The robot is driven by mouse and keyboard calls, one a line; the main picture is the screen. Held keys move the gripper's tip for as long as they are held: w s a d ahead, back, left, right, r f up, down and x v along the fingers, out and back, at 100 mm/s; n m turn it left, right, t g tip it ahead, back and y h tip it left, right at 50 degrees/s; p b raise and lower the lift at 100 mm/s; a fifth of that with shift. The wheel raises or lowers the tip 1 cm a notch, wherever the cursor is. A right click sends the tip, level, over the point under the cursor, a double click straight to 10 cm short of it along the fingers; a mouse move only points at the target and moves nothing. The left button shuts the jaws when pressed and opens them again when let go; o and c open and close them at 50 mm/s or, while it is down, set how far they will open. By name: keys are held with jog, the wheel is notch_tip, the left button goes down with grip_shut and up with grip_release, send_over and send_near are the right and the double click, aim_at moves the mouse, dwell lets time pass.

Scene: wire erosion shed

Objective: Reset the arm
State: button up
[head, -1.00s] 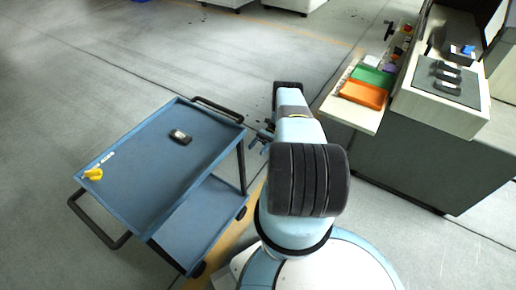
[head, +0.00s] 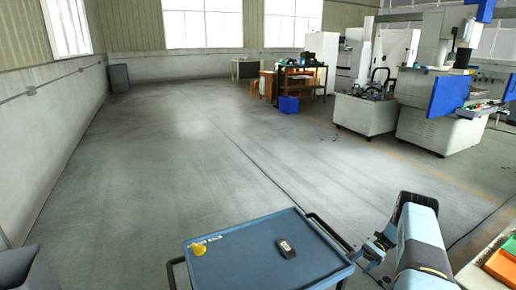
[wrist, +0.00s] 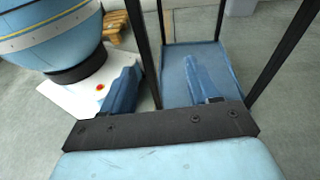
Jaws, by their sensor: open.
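My arm rises at the lower right of the head view, with my gripper (head: 372,252) beside the right edge of the blue cart (head: 235,268). In the wrist view my gripper (wrist: 165,85) shows two blue fingers set wide apart with nothing between them. Behind the fingers the wrist view shows the cart's lower shelf (wrist: 180,48) and its dark posts. My white base with a red button shows at the left of that view. A small dark device (head: 286,247) and a yellow object (head: 198,248) sit on the cart's top.
An orange bin (head: 503,263) sits on a bench edge at the lower right, close to my arm. Machines (head: 440,110) and a blue crate (head: 289,105) stand farther back. A dark bin (head: 25,268) is at the lower left. The middle floor is clear.

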jog(key=w+a+r+n+t+h, duration=0.1)
jog(key=w+a+r+n+h, duration=0.15)
jog(key=r, duration=1.05)
jog(key=w+a+r+n+h, duration=0.1)
jog(key=w+r+h, duration=0.25)
jog(key=r, duration=0.95)
jog(key=s+a+r+n+t+h, duration=0.1)
jog(key=s+a+r, duration=0.15)
jog(key=r, duration=0.45)
jog(key=s+a+r+t+h, duration=0.1)
jog(key=a+r, duration=0.2)
jog(key=r, duration=0.4)
jog(key=s+a+r+n+t+h, duration=0.1)
jog(key=s+a+r, duration=0.1)
jog(key=r, duration=0.5)
jog(key=s+a+r+n+t+h, duration=0.2)
jog(key=s+a+r, duration=0.2)
jog(key=s+r, duration=0.35)
jog(key=s+a+r+n+t+h, duration=0.1)
jog(key=s+a+r+t, duration=0.1)
jog(key=s+a+r, duration=0.4)
jog(key=s+r+n+t, duration=0.1)
jog(key=s+t, duration=0.1)
jog(key=s, duration=0.8)
jog(key=s+a+n+t+h, duration=0.1)
jog(key=s+n+t, duration=0.1)
jog(key=s, duration=0.8)
jog(key=shift+r+t+h, duration=0.3)
jog(key=shift+r+t, duration=0.1)
jog(key=shift+t, duration=0.3)
